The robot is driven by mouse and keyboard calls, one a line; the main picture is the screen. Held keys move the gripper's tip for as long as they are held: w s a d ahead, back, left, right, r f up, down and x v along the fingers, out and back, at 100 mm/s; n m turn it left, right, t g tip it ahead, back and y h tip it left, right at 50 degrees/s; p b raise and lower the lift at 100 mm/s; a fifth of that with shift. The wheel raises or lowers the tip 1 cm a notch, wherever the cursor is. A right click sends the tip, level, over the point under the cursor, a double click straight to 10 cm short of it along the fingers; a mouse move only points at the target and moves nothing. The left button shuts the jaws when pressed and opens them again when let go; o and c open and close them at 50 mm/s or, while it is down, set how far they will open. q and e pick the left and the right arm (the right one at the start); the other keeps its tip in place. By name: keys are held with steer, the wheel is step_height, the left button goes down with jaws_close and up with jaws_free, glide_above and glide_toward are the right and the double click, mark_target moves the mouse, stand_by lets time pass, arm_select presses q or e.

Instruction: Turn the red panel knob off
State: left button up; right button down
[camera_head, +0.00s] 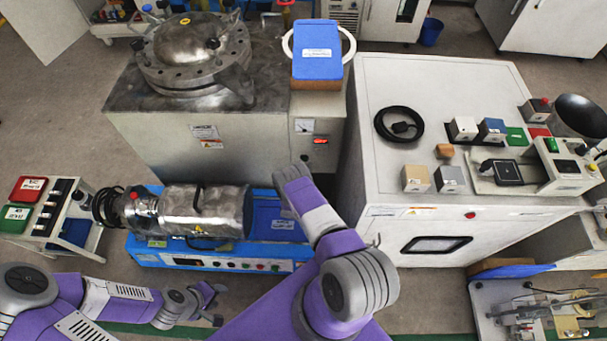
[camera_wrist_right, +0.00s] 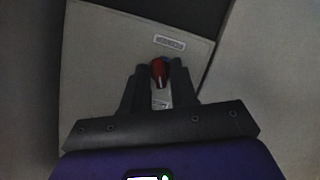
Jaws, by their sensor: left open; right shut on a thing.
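The red knob (camera_wrist_right: 158,72) sits on a pale panel (camera_wrist_right: 90,75) in the right wrist view, below a small white label. A light line runs along the knob, roughly upright in that view. My right gripper (camera_wrist_right: 158,80) has its dark fingers on both sides of the knob and is shut on it. In the head view my right arm reaches to the front of the steel cabinet (camera_head: 180,142), and the knob is hidden there. My left gripper (camera_head: 210,297) is open and empty, low at the left of the head view.
A blue machine with a metal cylinder (camera_head: 200,212) stands left of my right arm.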

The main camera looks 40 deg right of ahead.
steer(key=shift+n, duration=0.3)
stand_by(0.4)
steer(key=c, duration=1.2)
jaws_free()
steer(key=shift+w, duration=0.1)
steer(key=p+v, duration=0.3)
steer(key=v, duration=0.4)
steer(key=shift+a, duration=0.2)
